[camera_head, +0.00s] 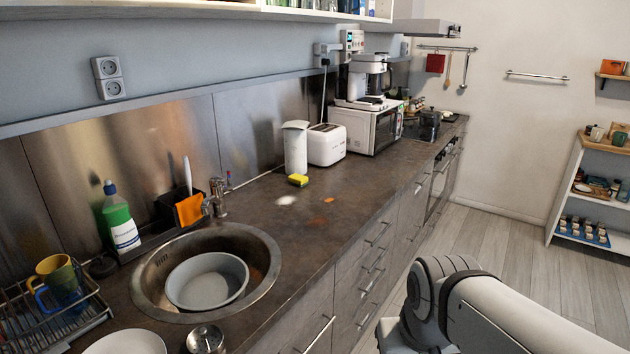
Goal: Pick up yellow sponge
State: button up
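A small yellow sponge (297,180) with a dark top edge lies on the brown countertop (330,228). It sits in front of a white cylindrical canister (295,148) and a white toaster (326,144), and nothing covers it. Part of my white arm shows at the lower right, over the floor and apart from the counter. My gripper is outside the picture, so its position relative to the sponge does not show.
A round sink (268,262) with a bowl (207,282) lies left of the sponge. A faucet (216,198) and a green bottle (119,218) stand behind the sink. Orange and white spots mark the counter near the sponge. A microwave (368,128) stands farther back. Floor (490,230) at right is clear.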

aim_at(295, 179)
jog(key=z, duration=1.45)
jog(key=i, duration=2.65)
jog(key=u, duration=3.35)
jog(key=i, duration=1.05)
jog(key=z, duration=0.15)
